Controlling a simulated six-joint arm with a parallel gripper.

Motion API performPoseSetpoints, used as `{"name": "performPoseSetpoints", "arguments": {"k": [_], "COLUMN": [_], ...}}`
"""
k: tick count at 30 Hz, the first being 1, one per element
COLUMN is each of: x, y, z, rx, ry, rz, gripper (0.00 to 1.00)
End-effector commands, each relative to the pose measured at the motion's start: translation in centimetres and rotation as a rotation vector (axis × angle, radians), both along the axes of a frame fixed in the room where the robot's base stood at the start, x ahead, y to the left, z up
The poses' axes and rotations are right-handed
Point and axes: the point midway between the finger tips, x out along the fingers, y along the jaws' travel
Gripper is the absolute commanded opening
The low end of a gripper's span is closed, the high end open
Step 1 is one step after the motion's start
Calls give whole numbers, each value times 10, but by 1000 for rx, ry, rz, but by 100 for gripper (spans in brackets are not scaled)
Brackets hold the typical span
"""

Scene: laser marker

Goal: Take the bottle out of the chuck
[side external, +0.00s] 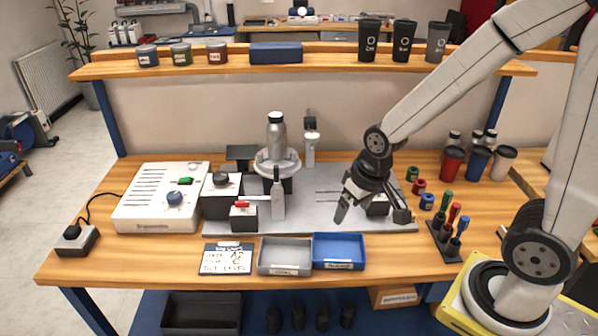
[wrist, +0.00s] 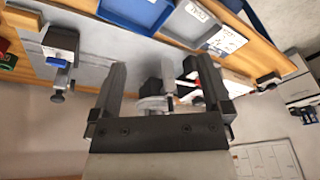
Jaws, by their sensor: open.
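A silver metal bottle (side external: 276,135) with a dark cap stands upright in the round, light-coloured chuck (side external: 277,165) near the back middle of the table. My gripper (side external: 370,214) is open and empty, to the right of the chuck and apart from the bottle, above the grey base plate. In the wrist view my two dark fingers (wrist: 160,88) are spread apart. The chuck (wrist: 155,104) shows between them farther off, partly hidden by the gripper body. I cannot make out the bottle clearly in that view.
A white control box (side external: 160,198) is at the left. A grey tray (side external: 285,257) and a blue tray (side external: 339,251) lie at the front. Coloured cups (side external: 478,162) and screwdrivers (side external: 452,221) stand at the right.

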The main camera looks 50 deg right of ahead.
Motion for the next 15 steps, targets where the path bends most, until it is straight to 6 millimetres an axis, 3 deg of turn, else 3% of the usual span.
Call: {"name": "performPoseSetpoints", "arguments": {"k": [15], "x": [132], "y": [-32], "z": [33], "rx": [431], "ry": [60], "rz": [-874], "gripper": [99]}}
